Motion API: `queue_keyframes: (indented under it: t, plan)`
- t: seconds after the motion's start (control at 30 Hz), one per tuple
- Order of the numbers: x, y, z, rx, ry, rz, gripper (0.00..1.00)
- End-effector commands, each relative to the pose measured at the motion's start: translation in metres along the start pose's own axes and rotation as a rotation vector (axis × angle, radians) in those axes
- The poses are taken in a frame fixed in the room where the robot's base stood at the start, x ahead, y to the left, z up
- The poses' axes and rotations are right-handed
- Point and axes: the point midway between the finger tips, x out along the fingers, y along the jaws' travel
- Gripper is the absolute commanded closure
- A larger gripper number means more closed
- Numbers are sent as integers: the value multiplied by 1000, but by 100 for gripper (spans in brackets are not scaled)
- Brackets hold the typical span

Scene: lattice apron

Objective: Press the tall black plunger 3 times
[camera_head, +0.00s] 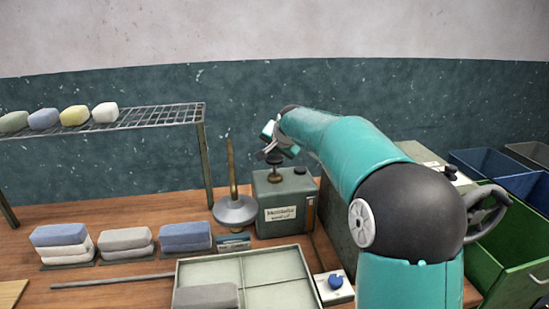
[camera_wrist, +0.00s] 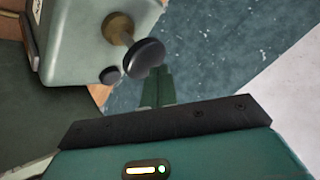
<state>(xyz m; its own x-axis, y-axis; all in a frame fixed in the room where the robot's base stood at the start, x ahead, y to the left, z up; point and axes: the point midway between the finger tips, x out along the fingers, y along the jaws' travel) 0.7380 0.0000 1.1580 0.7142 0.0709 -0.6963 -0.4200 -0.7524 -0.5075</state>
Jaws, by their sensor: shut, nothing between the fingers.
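The tall black plunger (camera_head: 275,159) has a dark round cap on a brass stem and stands on top of a grey-green box (camera_head: 284,202) with a white label. In the wrist view the plunger's cap (camera_wrist: 143,58) partly covers the ends of my fingers. A shorter black knob (camera_head: 300,170) sits to its right on the same box; it also shows in the wrist view (camera_wrist: 110,75). My gripper (camera_head: 265,151) is shut and empty, close by the plunger's cap. I cannot tell whether the fingertips touch it. The cap stands clear above the box top.
A metal dish with an upright rod (camera_head: 235,208) stands left of the box. A divided tray (camera_head: 244,260) and a blue knob on a white base (camera_head: 335,284) lie in front. A wire rack (camera_head: 160,116) is at left, a green bin (camera_head: 505,250) at right.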

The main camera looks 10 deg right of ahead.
Motion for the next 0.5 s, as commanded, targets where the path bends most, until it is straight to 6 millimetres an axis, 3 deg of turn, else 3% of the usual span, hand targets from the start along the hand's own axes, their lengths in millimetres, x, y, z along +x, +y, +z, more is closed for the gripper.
queue_keyframes:
  t: [0.5]
  plan:
    - [4, 3, 3, 0, -1, 1, 100]
